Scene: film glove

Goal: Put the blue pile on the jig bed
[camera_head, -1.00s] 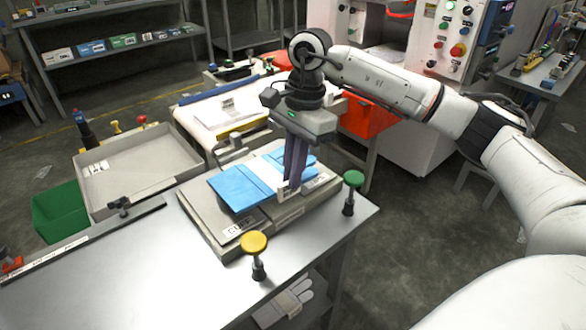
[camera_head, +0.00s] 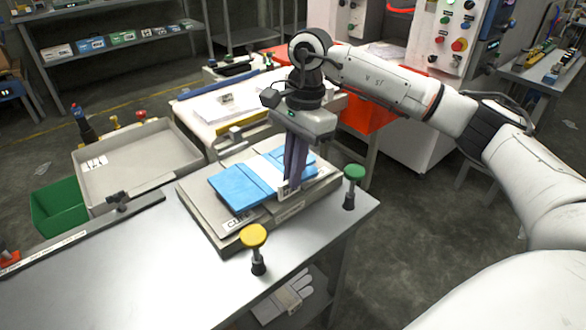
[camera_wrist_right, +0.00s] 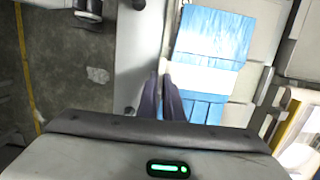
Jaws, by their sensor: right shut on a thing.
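The blue pile (camera_head: 238,187), blue sheets with a white band across the middle, lies flat on the grey jig bed (camera_head: 228,232) on the metal table. The pile also shows in the right wrist view (camera_wrist_right: 212,35). My right gripper (camera_head: 290,184) points down at the pile's near right edge, its dark fingers close together and shut on that edge. In the right wrist view, the fingers (camera_wrist_right: 162,85) meet the pile's side, and their exact grip is hard to see. My left gripper is in neither view.
A yellow knob (camera_head: 254,236) and a green knob (camera_head: 354,172) stand near the jig bed on the table (camera_head: 150,270). A grey tray (camera_head: 140,185) and a green bin (camera_head: 60,207) are at the left. The table's front left is clear.

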